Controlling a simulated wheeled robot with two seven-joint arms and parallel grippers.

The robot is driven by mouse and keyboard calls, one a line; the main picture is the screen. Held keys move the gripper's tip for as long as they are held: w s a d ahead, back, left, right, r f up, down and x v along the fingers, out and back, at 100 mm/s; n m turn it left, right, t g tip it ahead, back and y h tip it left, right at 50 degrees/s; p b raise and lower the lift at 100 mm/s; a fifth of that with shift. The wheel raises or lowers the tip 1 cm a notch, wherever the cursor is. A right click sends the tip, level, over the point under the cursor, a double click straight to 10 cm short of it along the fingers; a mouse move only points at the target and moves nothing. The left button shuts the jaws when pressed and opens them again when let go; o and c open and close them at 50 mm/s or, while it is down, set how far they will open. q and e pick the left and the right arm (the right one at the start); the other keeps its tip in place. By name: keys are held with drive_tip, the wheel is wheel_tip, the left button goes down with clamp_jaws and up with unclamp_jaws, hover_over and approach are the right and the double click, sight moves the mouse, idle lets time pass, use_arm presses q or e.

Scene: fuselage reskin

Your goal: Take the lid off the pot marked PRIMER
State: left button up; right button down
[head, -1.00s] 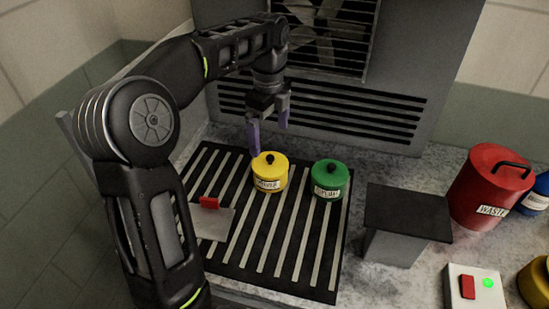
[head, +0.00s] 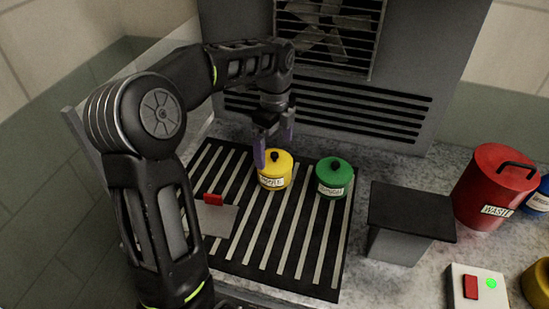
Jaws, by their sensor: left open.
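A yellow pot (head: 274,181) with a yellow lid and a dark knob stands on the slatted grille. A green pot (head: 331,189) with a green lid and dark knob stands to its right. Both have white labels, too small and blurred to read for sure. Both lids are on. My left gripper (head: 273,150) is open, pointing down at the yellow pot's lid, with its purple fingers on either side of the knob in the picture. I cannot tell whether they touch the lid. My right gripper is not in view.
A scraper with a red handle (head: 213,200) lies on the slatted grille (head: 285,253) at left. A dark-topped grey block (head: 408,213) stands to the right. Beyond it are a red WASTE can (head: 490,190) and a switch box (head: 476,287). A vented wall unit (head: 340,112) stands behind.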

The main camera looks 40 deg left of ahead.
sight(274, 158)
use_arm(q)
drive_tip(key=shift+f, duration=1.25)
drive_tip(key=shift+c, duration=0.2)
drive_tip(key=c, duration=1.1)
